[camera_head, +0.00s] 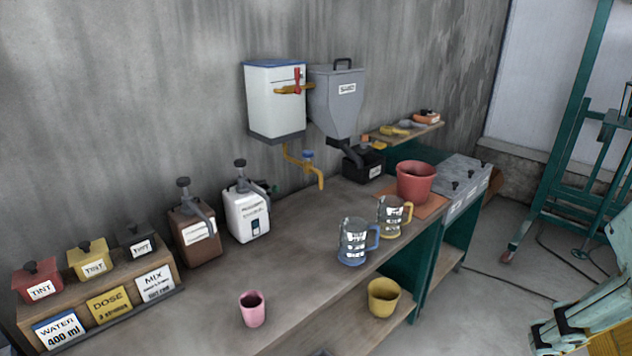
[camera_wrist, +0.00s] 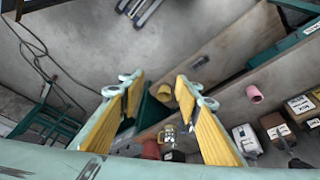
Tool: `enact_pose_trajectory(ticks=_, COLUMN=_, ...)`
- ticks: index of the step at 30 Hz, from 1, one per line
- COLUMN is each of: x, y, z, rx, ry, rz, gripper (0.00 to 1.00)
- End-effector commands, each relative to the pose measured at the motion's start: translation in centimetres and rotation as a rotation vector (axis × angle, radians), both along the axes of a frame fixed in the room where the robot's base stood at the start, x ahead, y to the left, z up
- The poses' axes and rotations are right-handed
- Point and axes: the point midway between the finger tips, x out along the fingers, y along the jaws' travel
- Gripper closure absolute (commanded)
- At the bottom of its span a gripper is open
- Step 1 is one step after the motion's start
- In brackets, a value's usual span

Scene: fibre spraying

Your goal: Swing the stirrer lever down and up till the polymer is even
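A white tank (camera_head: 274,102) with a blue lid hangs on the wall. A red handle (camera_head: 296,82) on an orange bar (camera_head: 292,90) sits at its front right, the likeliest stirrer lever. The handle stands about upright. The polymer inside is hidden. An orange pipe with a blue-topped tap (camera_head: 308,158) runs below the tank. In the wrist view my gripper (camera_wrist: 160,82) has its yellow fingers wide apart with nothing between them. It is over the floor and bench front, well away from the tank. I cannot make out the lever in the wrist view.
A grey hopper (camera_head: 337,100) hangs beside the tank. The bench (camera_head: 300,235) holds a white pump container (camera_head: 247,215), a brown one (camera_head: 195,240), two clear mugs (camera_head: 354,240), a pink cup (camera_head: 252,309) and a red bucket (camera_head: 416,181). A teal frame (camera_head: 570,150) stands at right.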

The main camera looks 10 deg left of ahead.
Motion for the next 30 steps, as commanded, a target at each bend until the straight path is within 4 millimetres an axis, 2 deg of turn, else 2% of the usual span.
enact_pose_trajectory(ticks=5, x=3.6, y=-0.2, z=1.3, rx=-0.04, ry=-0.021, rz=0.054, gripper=0.69)
enact_pose_trajectory(ticks=17, x=13.8, y=0.4, z=4.0, rx=-0.145, ry=-0.086, rz=0.218, gripper=0.69)
enact_pose_trajectory(ticks=30, x=25.3, y=3.2, z=5.7, rx=-0.25, ry=-0.163, rz=0.416, gripper=0.69)
